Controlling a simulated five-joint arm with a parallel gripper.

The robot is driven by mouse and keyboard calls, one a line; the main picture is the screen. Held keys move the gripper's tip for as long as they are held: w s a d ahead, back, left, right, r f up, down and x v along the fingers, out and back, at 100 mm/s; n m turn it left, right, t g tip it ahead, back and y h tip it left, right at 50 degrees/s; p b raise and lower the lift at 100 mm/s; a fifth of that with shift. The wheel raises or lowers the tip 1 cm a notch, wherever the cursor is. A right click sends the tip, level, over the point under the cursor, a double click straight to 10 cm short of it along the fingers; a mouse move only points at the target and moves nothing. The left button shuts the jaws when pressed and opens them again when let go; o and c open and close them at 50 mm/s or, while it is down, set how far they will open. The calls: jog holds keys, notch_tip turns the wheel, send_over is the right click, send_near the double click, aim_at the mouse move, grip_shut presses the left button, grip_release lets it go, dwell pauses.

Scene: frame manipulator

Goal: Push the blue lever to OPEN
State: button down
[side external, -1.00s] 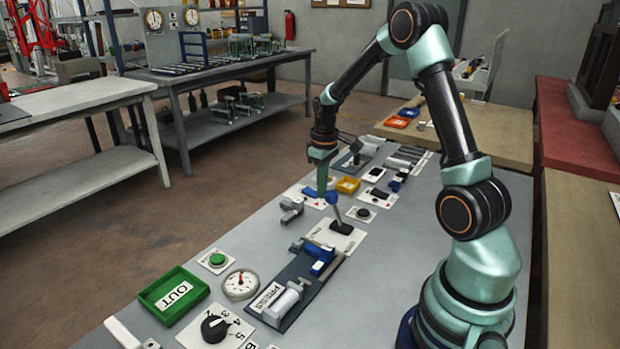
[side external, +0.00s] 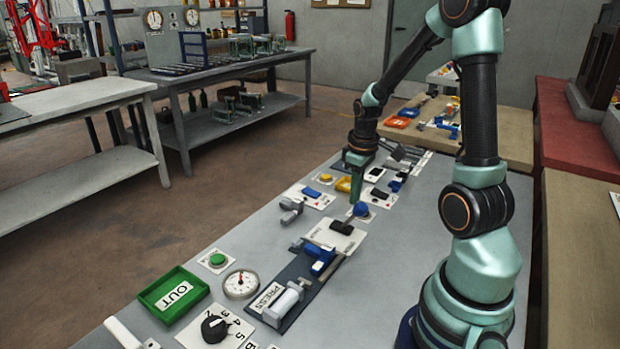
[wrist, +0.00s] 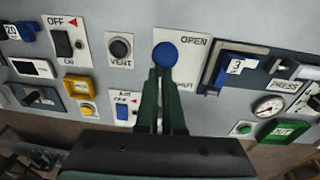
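The blue lever has a round blue knob (side external: 361,209) on a stick above a black base on a white plate (side external: 322,232). In the side view it leans right. In the wrist view the knob (wrist: 165,56) hides part of the plate; OPEN shows at its upper right and SHUT, partly covered, lower down. My gripper (side external: 355,203) points down with its green fingers right beside the knob. In the wrist view the fingers (wrist: 159,72) are together with nothing between them, tips at the knob's lower edge. I cannot tell whether they touch it.
A blue slider unit with a PRESS label (side external: 268,297) and a green OUT tray (side external: 172,294) lie nearer the camera. A round gauge (side external: 240,284) and a green button (side external: 217,259) are beside them. Beyond the lever are a yellow tray (side external: 344,185) and several switches.

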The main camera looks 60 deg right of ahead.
jog(key=shift+s+a+f, duration=0.1)
jog(key=shift+s+f, duration=0.2)
jog(key=shift+s, duration=0.25)
jog(key=shift+s+a+f, duration=0.1)
jog(key=shift+s+f, duration=0.15)
jog(key=shift+s, duration=0.3)
jog(key=shift+r, duration=0.8)
jog(key=shift+w+d+r, duration=0.1)
jog(key=shift+w+r, duration=0.2)
jog(key=shift+w, duration=0.1)
jog(key=w+r, duration=0.3)
jog(key=s+r, duration=0.5)
jog(key=s, duration=0.3)
jog(key=w+a+r+t, duration=0.2)
jog(key=a+r, duration=0.1)
jog(key=a, duration=0.7)
jog(key=w+a+r+t, duration=0.2)
jog(key=w+a+r, duration=0.1)
jog(key=a, duration=0.8)
jog(key=shift+w+t+y, duration=0.25)
jog(key=shift+t+y, duration=0.05)
jog(key=shift+y, duration=0.1)
